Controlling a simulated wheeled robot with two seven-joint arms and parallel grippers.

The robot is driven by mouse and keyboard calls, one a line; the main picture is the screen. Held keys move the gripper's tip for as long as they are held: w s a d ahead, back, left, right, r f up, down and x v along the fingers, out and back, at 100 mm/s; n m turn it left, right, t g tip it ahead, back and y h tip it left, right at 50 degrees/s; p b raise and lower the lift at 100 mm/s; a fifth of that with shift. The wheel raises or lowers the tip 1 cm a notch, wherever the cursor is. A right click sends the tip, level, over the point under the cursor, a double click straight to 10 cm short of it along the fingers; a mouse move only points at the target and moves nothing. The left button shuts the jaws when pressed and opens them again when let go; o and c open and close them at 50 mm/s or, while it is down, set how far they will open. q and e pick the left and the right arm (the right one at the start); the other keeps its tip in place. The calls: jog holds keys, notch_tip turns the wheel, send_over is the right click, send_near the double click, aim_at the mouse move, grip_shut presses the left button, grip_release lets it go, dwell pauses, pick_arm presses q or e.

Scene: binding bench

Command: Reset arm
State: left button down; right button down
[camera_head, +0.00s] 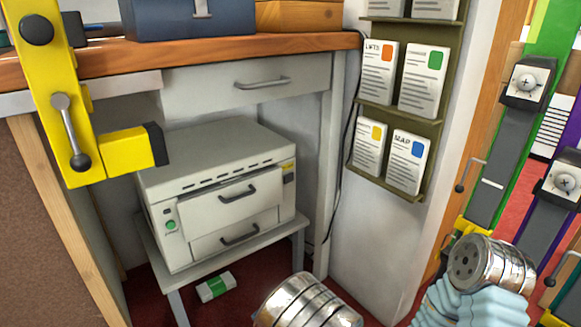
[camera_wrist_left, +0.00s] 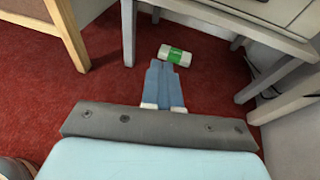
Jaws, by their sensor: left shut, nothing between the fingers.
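My left gripper (camera_wrist_left: 165,66) shows in the left wrist view. Its two blue fingers are together, with nothing between them. The fingers point across the red carpet towards a small white packet with a green band (camera_wrist_left: 175,55). In that picture the fingertips come close to the packet, but I cannot tell the distance. In the head view, metal ringed parts of my arms show at the bottom middle and lower right, the latter with a light blue ribbed sleeve. No gripper fingers can be made out there. My right gripper is not in view.
A pale two-drawer machine (camera_head: 220,190) stands on a low grey table (camera_head: 299,236) under the wooden bench (camera_head: 200,50). The packet lies on the carpet by that table (camera_head: 215,287). A yellow clamp-like piece (camera_head: 65,90) stands at left. A card rack (camera_head: 398,112) hangs at right.

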pick_arm(q)
jog(key=s+a+f+n+g+h, duration=0.2)
jog(key=s+f+n+g+h, duration=0.2)
jog(key=n, duration=1)
jog(key=s+a+f+n+g+h, duration=0.3)
jog(key=s+f+n+g+h, duration=0.1)
jog(key=s+f+n+h, duration=0.7)
jog(key=shift+s+a+f+n+g, duration=0.15)
jog(key=shift+s+f+n+g, duration=0.25)
jog(key=shift+s+n, duration=1)
jog(key=shift+w, duration=0.2)
